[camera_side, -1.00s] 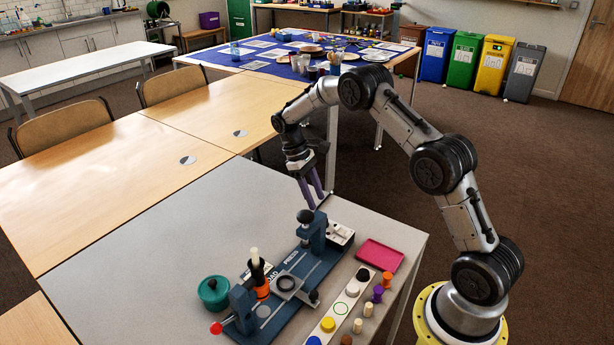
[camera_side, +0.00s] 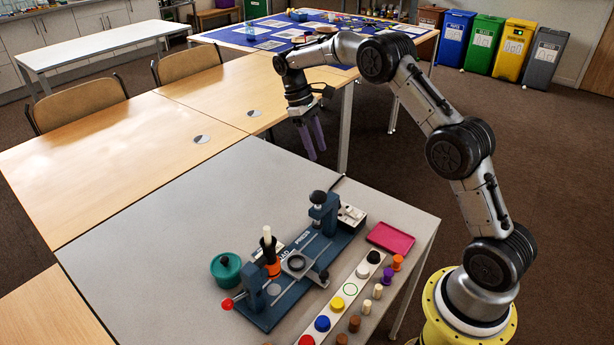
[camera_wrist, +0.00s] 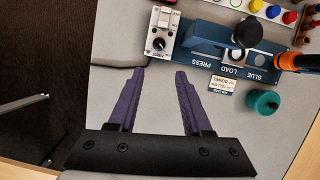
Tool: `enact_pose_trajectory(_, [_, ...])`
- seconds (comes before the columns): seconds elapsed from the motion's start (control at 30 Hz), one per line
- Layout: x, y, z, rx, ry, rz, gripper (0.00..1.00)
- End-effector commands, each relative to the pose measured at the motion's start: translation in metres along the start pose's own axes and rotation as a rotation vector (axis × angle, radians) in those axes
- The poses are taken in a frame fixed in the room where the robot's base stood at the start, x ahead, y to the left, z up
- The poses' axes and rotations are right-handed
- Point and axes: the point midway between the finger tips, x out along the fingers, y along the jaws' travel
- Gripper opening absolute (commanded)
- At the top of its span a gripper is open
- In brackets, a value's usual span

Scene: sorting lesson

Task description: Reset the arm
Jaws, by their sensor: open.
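My gripper (camera_side: 312,138) is open and empty, with two purple fingers pointing down. In the side view it hangs in the air above the far edge of the grey table (camera_side: 180,230). In the wrist view the gripper (camera_wrist: 158,85) shows its fingers spread apart with nothing between them. The blue press and glue fixture (camera_side: 295,272) stands on the grey table, clear of my fingers. It also shows at the top of the wrist view (camera_wrist: 205,62).
A teal pot (camera_side: 226,270) stands left of the fixture. A white strip (camera_side: 337,303) with coloured round pieces, several small pegs (camera_side: 377,291) and a pink tray (camera_side: 390,238) lie to the right. Wooden tables (camera_side: 120,150) adjoin the grey one.

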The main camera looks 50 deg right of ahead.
Motion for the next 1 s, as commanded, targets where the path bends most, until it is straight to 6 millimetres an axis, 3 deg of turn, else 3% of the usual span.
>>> enact_pose_trajectory(0.03, [-0.024, -0.004, 0.005, -0.005, 0.043, 0.019, 0.49])
enact_pose_trajectory(0.2, [-0.092, -0.032, 0.050, -0.029, 0.158, 0.063, 0.49])
enact_pose_trajectory(0.3, [-0.120, -0.051, 0.083, -0.040, 0.228, 0.082, 0.49])
enact_pose_trajectory(0.5, [-0.153, -0.089, 0.151, -0.047, 0.373, 0.106, 0.49])
enact_pose_trajectory(0.63, [-0.158, -0.112, 0.196, -0.044, 0.468, 0.114, 0.49])
enact_pose_trajectory(0.77, [-0.150, -0.133, 0.239, -0.037, 0.564, 0.112, 0.49])
enact_pose_trajectory(1.0, [-0.101, -0.165, 0.303, -0.004, 0.734, 0.081, 0.49])
